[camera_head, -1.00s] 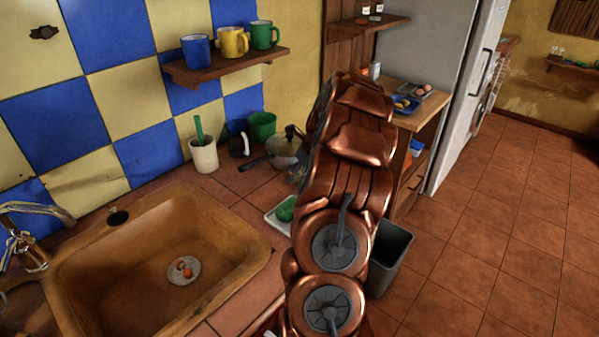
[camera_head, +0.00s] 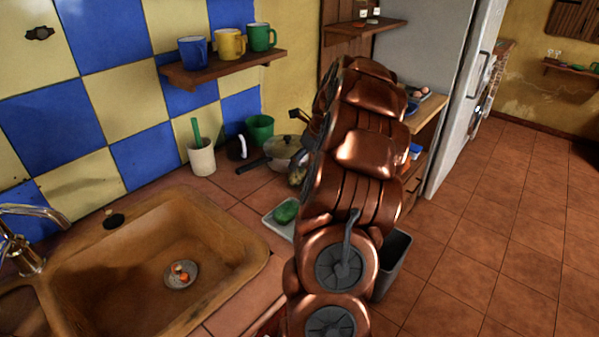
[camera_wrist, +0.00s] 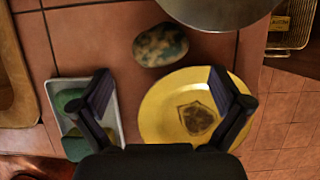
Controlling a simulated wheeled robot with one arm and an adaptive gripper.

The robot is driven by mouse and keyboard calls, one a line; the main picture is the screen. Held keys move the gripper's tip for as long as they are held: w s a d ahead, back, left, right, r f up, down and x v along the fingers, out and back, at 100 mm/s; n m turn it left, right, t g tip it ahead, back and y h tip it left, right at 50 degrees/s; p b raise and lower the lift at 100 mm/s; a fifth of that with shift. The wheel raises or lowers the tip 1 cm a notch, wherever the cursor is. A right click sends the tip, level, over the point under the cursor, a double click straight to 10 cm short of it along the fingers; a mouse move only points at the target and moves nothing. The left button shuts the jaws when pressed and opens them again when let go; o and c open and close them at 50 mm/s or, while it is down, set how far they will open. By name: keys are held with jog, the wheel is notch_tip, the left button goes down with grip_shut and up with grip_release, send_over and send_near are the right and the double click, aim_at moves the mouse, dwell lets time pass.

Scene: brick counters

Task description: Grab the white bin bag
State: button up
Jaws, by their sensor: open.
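I see no white bin bag in either view. A dark grey bin (camera_head: 393,262) stands on the floor beside the counter in the head view, partly hidden by my arm; its inside is not clearly seen. My gripper (camera_wrist: 160,90) is open and empty in the wrist view, pointing down over the counter. Its left finger is over a pale tray and its right finger over a yellow plate. In the head view my arm hides the gripper.
The wrist view shows a pale tray (camera_wrist: 121,136) with green items, a yellow plate (camera_wrist: 160,113) with a brown slice, a mottled lump (camera_wrist: 161,45) and a pot (camera_wrist: 220,8). A sink (camera_head: 215,285) is left in the head view. The tiled floor (camera_head: 500,230) at right is clear.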

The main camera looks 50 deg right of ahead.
jog(key=shift+b+v, duration=0.3)
jog(key=shift+v, duration=2.35)
